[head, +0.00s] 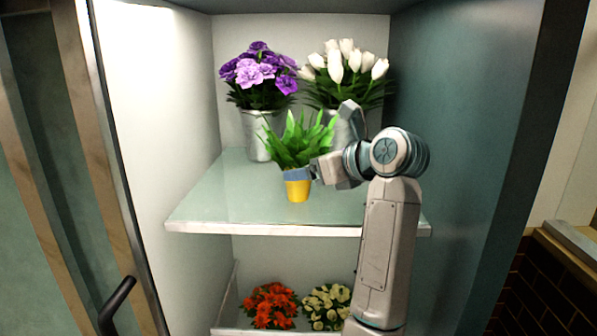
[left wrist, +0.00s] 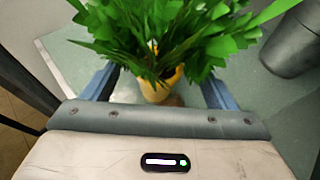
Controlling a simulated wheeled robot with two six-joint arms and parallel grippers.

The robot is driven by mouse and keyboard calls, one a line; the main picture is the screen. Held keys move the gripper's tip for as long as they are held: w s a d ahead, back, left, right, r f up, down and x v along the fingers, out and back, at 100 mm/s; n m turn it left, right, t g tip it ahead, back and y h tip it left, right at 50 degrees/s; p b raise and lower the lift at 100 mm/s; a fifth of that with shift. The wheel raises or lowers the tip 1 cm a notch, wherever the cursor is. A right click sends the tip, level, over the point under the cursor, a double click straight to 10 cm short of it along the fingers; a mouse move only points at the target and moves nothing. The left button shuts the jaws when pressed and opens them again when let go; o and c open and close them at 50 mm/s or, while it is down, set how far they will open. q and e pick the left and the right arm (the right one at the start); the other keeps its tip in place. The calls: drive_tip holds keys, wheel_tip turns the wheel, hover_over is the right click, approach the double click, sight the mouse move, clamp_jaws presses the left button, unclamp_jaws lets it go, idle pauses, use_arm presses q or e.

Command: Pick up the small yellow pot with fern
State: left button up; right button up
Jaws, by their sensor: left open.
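The small yellow pot (head: 298,190) with its green fern (head: 296,142) stands upright near the front edge of the upper glass shelf. In the head view, one blue finger of my left gripper (head: 298,174) crosses in front of the pot's upper part; the other finger is hidden. In the left wrist view, the yellow pot (left wrist: 158,90) sits between the two blue fingers of the open left gripper (left wrist: 160,90), and fern leaves cover much of it. I cannot tell whether either finger touches it. My right gripper is not in view.
Metal pots with purple flowers (head: 261,80) and white tulips (head: 345,72) stand behind on the upper shelf (head: 210,205). Red flowers (head: 270,305) and cream flowers (head: 326,305) sit below. The cabinet's walls flank the shelf; its left front is clear.

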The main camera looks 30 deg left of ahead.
use_arm(q)
drive_tip(key=shift+w+a+p, duration=0.15)
drive_tip(key=shift+a+p, duration=0.3)
drive_tip(key=shift+p, duration=0.75)
drive_tip(key=a+f, duration=0.1)
drive_tip(key=a+f+p, duration=0.1)
drive_tip(key=shift+w+a+p, duration=0.3)
drive_tip(key=shift+w+a, duration=0.05)
drive_tip(key=shift+a, duration=0.05)
drive_tip(key=shift+w+a+f, duration=0.15)
drive_tip(key=shift+a+f, duration=0.1)
drive_tip(key=shift+f, duration=0.05)
drive_tip(key=shift+d, duration=0.15)
drive_tip(key=shift+c, duration=0.4)
drive_tip(key=c, duration=0.4)
drive_tip(key=shift+r, duration=0.1)
drive_tip(key=c, duration=0.9)
drive_tip(key=shift+r, duration=0.1)
